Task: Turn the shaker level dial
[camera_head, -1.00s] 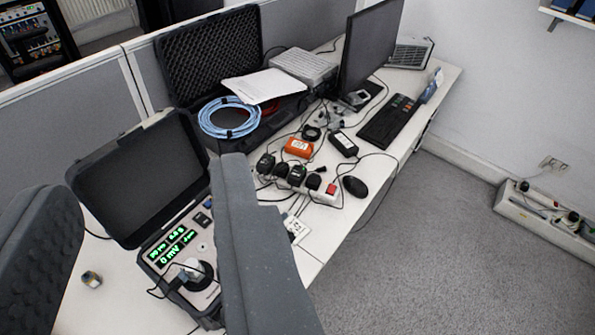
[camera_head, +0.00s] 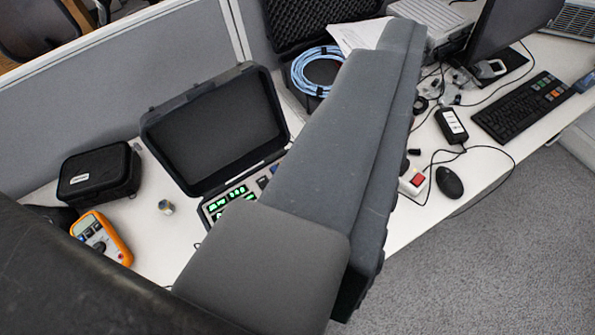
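An open black case (camera_head: 215,135) stands on the white desk with its lid up. Its front panel (camera_head: 207,214) shows green lit digits at its upper left. The lower and right parts of the panel, where a level dial could sit, are hidden behind my gripper, and I cannot pick out the dial. My gripper (camera_head: 330,130) is a large grey padded shape crossing the middle of the view, close to the camera. Its fingers cannot be told apart clearly, and I see nothing held in it. I cannot tell whether it touches the case.
Left of the case lie a small metal cylinder (camera_head: 166,207), an orange multimeter (camera_head: 101,238) and a black zip case (camera_head: 98,174). To the right are a mouse (camera_head: 449,182), a power adapter (camera_head: 452,125), a keyboard (camera_head: 522,107), cables and a blue cable coil (camera_head: 303,72).

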